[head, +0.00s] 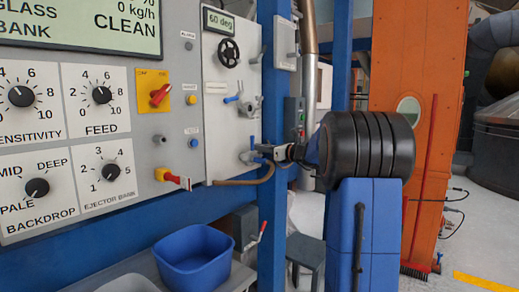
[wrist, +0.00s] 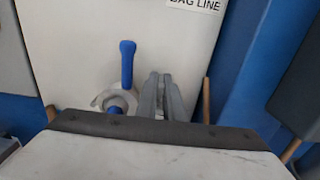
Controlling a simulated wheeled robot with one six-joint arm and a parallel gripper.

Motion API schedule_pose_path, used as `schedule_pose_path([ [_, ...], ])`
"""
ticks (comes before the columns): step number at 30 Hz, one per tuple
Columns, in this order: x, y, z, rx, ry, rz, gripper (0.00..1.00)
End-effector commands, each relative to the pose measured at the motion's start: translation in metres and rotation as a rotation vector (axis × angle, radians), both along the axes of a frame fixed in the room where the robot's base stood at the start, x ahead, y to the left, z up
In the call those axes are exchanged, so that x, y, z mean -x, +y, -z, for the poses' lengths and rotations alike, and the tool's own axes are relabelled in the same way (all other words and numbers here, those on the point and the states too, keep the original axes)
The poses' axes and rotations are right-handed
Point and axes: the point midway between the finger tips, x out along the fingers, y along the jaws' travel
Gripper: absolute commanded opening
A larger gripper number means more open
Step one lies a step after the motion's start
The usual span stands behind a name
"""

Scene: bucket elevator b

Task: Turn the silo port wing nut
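I cannot pick out the silo port wing nut for certain. A grey winged fitting (head: 251,107) sits on the white panel in the head view; I cannot tell whether it is the wing nut. My gripper (head: 262,152) reaches the panel's lower right, beside a pale fitting with a hose. In the wrist view my gripper (wrist: 161,92) has its two grey fingers close together, with nothing visible between them. Left of them is a round pale fitting (wrist: 103,97) with an upright blue handle (wrist: 127,62). Contact is not clear.
A control panel (head: 140,145) with knobs and switches fills the left. A blue bin (head: 193,258) stands below it. A blue post (head: 272,120) is right of the white panel. An orange structure (head: 405,60) with a round window stands at right.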

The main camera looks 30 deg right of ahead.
Motion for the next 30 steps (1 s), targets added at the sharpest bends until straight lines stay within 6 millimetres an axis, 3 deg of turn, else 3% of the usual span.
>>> schedule_pose_path([
  [11, -0.0006, -0.0015, 0.001, 0.0, 0.001, -0.057, 0.0],
  [30, -0.001, -0.0013, 0.0015, 0.0, 0.001, -0.508, 0.0],
])
